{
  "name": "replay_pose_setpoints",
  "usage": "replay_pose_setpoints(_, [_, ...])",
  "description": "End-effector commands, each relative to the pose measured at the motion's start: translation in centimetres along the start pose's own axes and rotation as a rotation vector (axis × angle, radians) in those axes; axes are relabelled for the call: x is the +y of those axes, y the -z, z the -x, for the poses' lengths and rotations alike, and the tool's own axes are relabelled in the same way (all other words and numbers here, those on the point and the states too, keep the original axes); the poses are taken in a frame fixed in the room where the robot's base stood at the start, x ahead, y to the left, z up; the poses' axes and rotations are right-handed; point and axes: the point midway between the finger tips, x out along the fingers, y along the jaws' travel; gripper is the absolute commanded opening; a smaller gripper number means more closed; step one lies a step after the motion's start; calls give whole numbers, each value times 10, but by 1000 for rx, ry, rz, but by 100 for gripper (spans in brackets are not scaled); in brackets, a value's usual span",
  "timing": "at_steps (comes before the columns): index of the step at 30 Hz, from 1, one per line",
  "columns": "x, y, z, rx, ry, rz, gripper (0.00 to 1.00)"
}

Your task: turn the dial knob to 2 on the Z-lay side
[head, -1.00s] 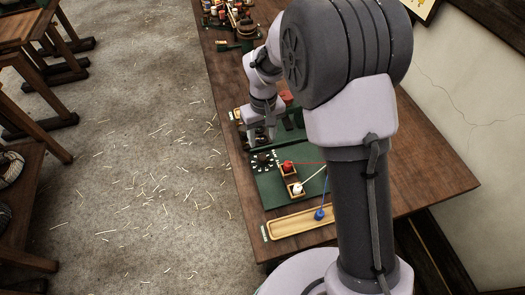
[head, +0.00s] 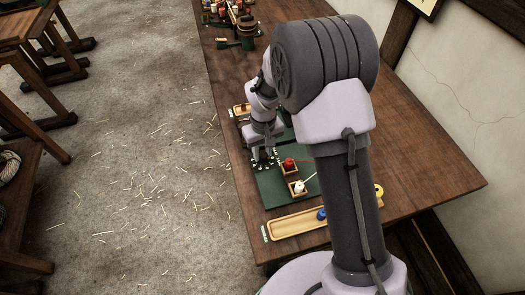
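A dark dial with a ring of white marks (head: 262,165) sits at the left part of a green board (head: 270,190) on the long wooden table. My gripper (head: 263,154) is down at the dial, with its dark fingers over the knob area. The fingers and my wrist hide most of the knob. The view is too small to tell whether the fingers touch the knob or how far apart they are. The numbers and any Z-lay lettering are too small to read, and the knob's pointing is hidden.
A red spool (head: 289,163) and a white spool (head: 299,187) stand in small wooden holders right of the dial. A pale wooden tray (head: 290,225) with a blue spool (head: 321,213) lies in front. A yellow spool (head: 379,190) is beyond my arm. More spools stand farther back.

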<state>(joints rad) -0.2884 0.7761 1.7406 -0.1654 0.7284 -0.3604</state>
Motion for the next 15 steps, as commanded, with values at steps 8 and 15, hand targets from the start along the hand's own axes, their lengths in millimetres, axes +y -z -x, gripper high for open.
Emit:
replay_pose_setpoints(8, [0, 0, 0, 0, 0, -18, 0])
replay_pose_setpoints(15, [0, 0, 0, 2, 0, -132, 0])
